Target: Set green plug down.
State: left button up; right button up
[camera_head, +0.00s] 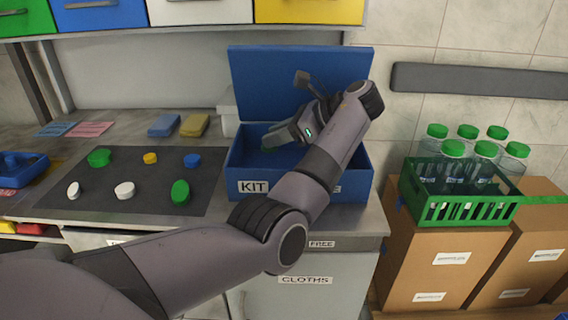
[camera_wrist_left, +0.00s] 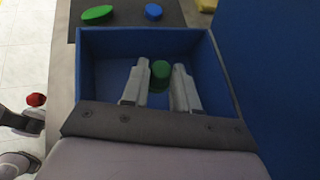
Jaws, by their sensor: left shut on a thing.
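The green plug (camera_wrist_left: 160,72) is between the fingers of my left gripper (camera_wrist_left: 162,78) in the left wrist view. The gripper is shut on it, inside or just above the open blue KIT box (camera_wrist_left: 88,70). In the head view my left gripper (camera_head: 272,143) reaches down into the KIT box (camera_head: 290,184) from its right side; the plug is hard to make out there. The box's blue lid (camera_head: 260,80) stands open behind it. I cannot tell whether the plug touches the box floor.
Left of the box, a dark mat (camera_head: 150,172) holds several green, blue, yellow and white caps. Folded cloths (camera_head: 194,125) lie behind. At right, a green crate (camera_head: 510,212) of capped bottles stands on cardboard boxes (camera_head: 425,260). Coloured drawers hang above.

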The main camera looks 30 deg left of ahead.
pick_arm(q)
notch_tip(320, 180, down, 6)
jog(key=shift+f+b, duration=0.25)
jog(key=shift+b, duration=0.15)
jog(key=shift+r, duration=0.1)
grip_shut()
jog(key=o, duration=1)
grip_release()
